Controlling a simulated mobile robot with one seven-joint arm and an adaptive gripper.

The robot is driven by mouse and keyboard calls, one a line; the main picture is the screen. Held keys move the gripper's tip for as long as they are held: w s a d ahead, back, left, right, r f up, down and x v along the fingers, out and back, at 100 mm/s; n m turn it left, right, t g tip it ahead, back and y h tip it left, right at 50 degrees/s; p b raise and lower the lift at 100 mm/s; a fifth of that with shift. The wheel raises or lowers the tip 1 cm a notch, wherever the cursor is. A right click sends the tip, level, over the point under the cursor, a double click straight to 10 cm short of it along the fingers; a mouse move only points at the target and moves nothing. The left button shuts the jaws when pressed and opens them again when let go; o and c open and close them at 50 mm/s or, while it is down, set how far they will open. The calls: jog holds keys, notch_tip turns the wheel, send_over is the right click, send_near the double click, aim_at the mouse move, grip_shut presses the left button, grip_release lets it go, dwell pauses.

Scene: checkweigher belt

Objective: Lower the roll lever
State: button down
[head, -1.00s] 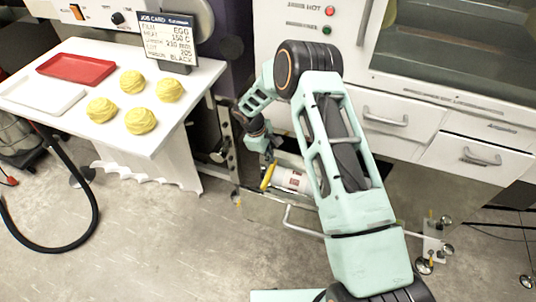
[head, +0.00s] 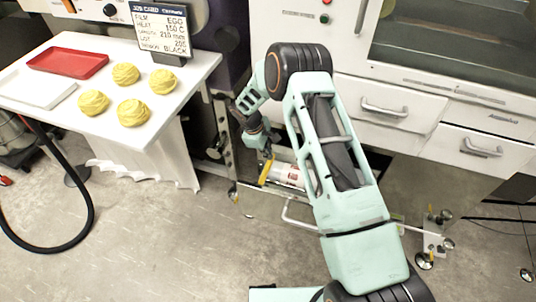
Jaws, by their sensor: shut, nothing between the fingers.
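The yellow lever (head: 265,172) slants at the left end of a white film roll (head: 290,175) with red print, low beside the cabinet. I take this yellow piece to be the roll lever. My gripper (head: 269,153) points down just above the lever's upper end. Its fingers are shut with nothing between them. The fingertips are small and dark, and I cannot tell whether they touch the lever. My arm hides the right part of the roll.
A white table (head: 180,110) at the left holds several yellow noodle nests (head: 132,112), a red tray (head: 68,62) and a job card (head: 163,34). White drawers (head: 385,105) stand behind my arm. A black hose (head: 88,190) loops on the clear floor.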

jog(key=w+p+v, duration=0.2)
jog(key=v, duration=1.1)
jog(key=shift+w+d+r, duration=0.25)
jog(key=shift+w+r, duration=0.05)
jog(key=shift+r, duration=0.35)
